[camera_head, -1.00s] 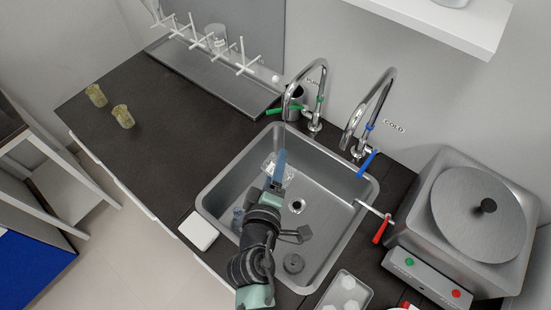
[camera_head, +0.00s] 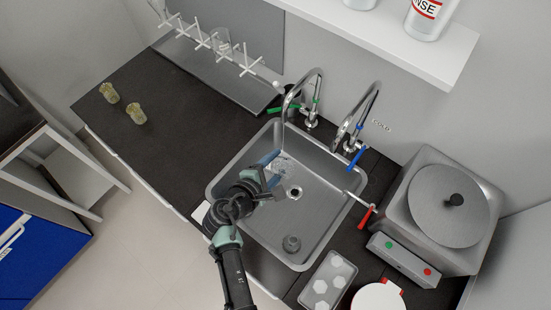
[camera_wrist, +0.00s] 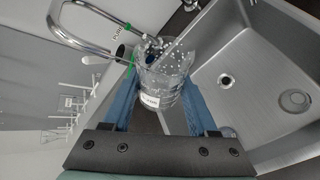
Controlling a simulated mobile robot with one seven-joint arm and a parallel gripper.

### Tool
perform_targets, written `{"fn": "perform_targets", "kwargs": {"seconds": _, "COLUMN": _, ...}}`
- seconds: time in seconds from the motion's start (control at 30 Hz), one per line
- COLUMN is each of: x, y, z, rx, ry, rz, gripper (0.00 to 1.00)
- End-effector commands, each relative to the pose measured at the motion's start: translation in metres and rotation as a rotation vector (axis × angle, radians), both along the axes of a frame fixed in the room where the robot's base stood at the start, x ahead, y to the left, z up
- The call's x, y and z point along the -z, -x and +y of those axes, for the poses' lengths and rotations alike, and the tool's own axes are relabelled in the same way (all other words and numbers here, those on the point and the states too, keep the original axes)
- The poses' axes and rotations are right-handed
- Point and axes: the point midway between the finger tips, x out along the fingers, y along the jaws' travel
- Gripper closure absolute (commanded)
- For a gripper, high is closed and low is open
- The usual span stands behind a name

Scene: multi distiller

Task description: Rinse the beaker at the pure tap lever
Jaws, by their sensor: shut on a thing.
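My gripper (camera_wrist: 158,92) is shut on a clear glass beaker (camera_wrist: 168,88) with a white label. The beaker also shows in the head view (camera_head: 285,166), inside the sink and below the spout of the pure tap (camera_head: 286,98). Its exact tilt is hard to tell. White droplets scatter around the beaker's mouth in the wrist view, beside a pale streak that looks like running water. The green pure tap lever (camera_head: 276,110) sticks out left of the tap's base and is not touched by my gripper. It also shows in the wrist view (camera_wrist: 130,68).
The steel sink (camera_head: 328,208) has a drain and a dark round stopper (camera_head: 292,243). A cold tap with a blue lever (camera_head: 356,158) and a red lever (camera_head: 367,216) stand to the right. A drying rack (camera_head: 212,42) and two yellowish beakers (camera_head: 136,113) are on the left counter.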

Motion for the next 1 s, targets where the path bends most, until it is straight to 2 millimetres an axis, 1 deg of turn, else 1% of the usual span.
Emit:
{"fn": "perform_targets", "kwargs": {"seconds": 0.13, "x": -0.0035, "y": -0.0018, "z": 0.0021, "rx": -0.004, "ry": 0.113, "rz": 0.08, "gripper": 0.96}}
{"fn": "perform_targets", "kwargs": {"seconds": 0.3, "x": 0.0, "y": -0.0014, "z": 0.0013, "rx": -0.002, "ry": 0.303, "rz": 0.218, "gripper": 0.96}}
{"fn": "perform_targets", "kwargs": {"seconds": 0.57, "x": 0.0017, "y": -0.0014, "z": 0.0017, "rx": -0.002, "ry": 0.446, "rz": 0.323, "gripper": 0.96}}
{"fn": "perform_targets", "kwargs": {"seconds": 0.7, "x": 0.0045, "y": -0.0017, "z": 0.0016, "rx": -0.001, "ry": 0.61, "rz": 0.441, "gripper": 0.96}}
{"fn": "perform_targets", "kwargs": {"seconds": 0.8, "x": 0.0042, "y": -0.0013, "z": 0.0015, "rx": -0.002, "ry": 0.7, "rz": 0.506, "gripper": 0.96}}
{"fn": "perform_targets", "kwargs": {"seconds": 0.9, "x": 0.0022, "y": -0.0003, "z": 0.0008, "rx": -0.001, "ry": 0.741, "rz": 0.538, "gripper": 0.96}}
{"fn": "perform_targets", "kwargs": {"seconds": 1.0, "x": 0.0006, "y": 0.0001, "z": 0.0004, "rx": -0.001, "ry": 0.745, "rz": 0.541, "gripper": 0.96}}
